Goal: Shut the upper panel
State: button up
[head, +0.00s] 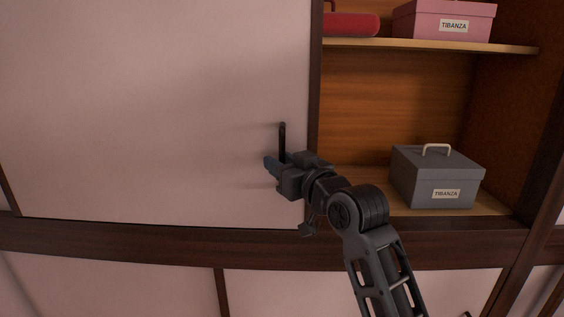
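The upper panel (150,100) is a large pale pinkish-white panel with a dark frame, filling the left of the head view. It stands partly open, and the shelves to its right are exposed. A dark vertical handle (282,138) is near its right edge. My gripper (273,167) is at the lower part of this handle and hides its lower end. Whether the fingers are around the handle or only beside it, and whether they are open or shut, I cannot tell.
In the opening, a grey box (438,180) sits on the lower shelf. A pink box (443,20) and a red object (352,25) sit on the upper shelf (430,46). A dark rail (130,238) runs below, above lower pale panels (370,290).

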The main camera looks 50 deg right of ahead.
grip_shut()
jog(key=shift+d, duration=0.1)
dwell(0.5)
